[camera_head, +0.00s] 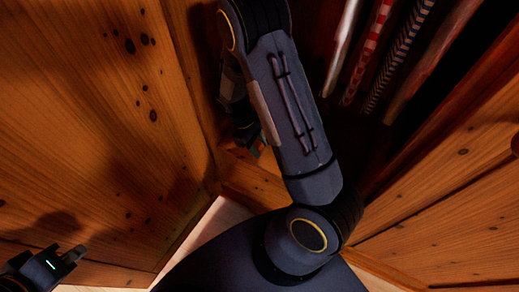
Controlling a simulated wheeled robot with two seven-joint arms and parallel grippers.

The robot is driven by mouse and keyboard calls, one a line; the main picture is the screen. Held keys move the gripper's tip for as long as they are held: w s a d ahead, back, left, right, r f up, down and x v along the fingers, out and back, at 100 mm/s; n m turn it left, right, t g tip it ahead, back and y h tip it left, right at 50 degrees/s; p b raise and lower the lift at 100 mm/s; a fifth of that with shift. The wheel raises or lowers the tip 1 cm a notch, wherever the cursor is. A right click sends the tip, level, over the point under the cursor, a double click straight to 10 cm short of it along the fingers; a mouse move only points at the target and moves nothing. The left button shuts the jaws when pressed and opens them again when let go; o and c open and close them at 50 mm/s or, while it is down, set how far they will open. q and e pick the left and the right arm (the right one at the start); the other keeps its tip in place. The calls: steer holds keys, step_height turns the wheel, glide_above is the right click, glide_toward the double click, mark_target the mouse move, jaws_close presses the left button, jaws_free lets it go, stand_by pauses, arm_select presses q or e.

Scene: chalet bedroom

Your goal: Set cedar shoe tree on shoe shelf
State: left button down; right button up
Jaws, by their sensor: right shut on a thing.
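My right arm rises from the bottom centre and reaches into a dark wooden wardrobe. My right gripper (248,143) is partly hidden behind this arm, low beside the wardrobe's left inner wall. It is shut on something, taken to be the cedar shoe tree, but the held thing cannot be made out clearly. No shoe shelf can be clearly told apart in the dark interior. My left gripper (74,255) is at the bottom left corner, in front of a wooden panel and apart from the wardrobe's inside. Its jaw opening cannot be judged.
A knotty wooden door panel (90,110) fills the left side. Several hanging garments (395,55), some striped, are at the upper right. Another wooden panel (450,215) with a round knob closes in the lower right. Pale floor (205,235) shows between the panels.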

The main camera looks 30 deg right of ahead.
steer(key=shift+f+b, duration=0.3)
steer(key=shift+f, duration=1.05)
steer(key=shift+f, duration=0.15)
steer(key=o, duration=1.2)
steer(key=shift+w+r, duration=0.15)
steer(key=shift+r, duration=0.35)
steer(key=p+v, duration=0.2)
steer(key=v, duration=0.4)
steer(key=shift+w+a+r, duration=0.1)
steer(key=shift+w+r, duration=0.05)
steer(key=shift+r, duration=0.25)
